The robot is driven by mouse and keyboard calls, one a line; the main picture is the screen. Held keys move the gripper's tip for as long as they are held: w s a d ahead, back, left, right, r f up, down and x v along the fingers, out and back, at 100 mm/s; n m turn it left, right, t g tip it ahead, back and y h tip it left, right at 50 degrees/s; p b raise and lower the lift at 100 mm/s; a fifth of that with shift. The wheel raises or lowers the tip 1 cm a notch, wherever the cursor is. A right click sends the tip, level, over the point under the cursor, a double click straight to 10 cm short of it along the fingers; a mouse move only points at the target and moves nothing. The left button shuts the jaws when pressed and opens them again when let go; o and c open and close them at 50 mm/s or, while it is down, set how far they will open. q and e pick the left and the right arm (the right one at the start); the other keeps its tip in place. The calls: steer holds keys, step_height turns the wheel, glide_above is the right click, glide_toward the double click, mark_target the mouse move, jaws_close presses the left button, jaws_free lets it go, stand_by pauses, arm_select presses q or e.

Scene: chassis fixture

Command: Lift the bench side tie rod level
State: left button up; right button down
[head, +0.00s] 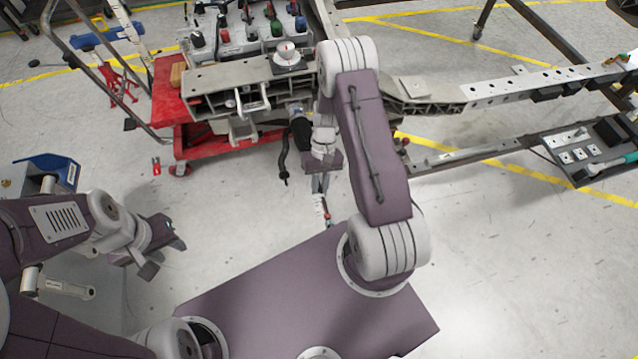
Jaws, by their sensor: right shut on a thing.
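My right gripper (319,182) hangs below its arm near the middle of the head view, in front of the bench and fixture. It is shut on a slim metal rod (322,206), which looks like the tie rod. A short length with a reddish band shows below the jaws, pointing down and slightly right. The rest of the rod is hidden by the gripper and arm, so I cannot tell whether it is level. My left gripper (164,254) is at the left, low over the floor, with its fingers apart and nothing between them.
A red cart (165,88) stands at the back left by a grey metal chassis frame (235,80). A dark curved part (283,155) hangs beside my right gripper. A tool tray (585,150) is at the right. A blue bin (55,172) is at the left.

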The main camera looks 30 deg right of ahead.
steer(key=shift+r+g, duration=0.3)
steer(key=shift+r, duration=0.6)
arm_select(q)
steer(key=shift+r, duration=0.5)
arm_select(e)
steer(key=shift+w, duration=0.1)
steer(key=c, duration=1.4)
jaws_free()
steer(key=shift+f, duration=0.1)
steer(key=v, duration=0.9)
steer(key=shift+d, duration=0.1)
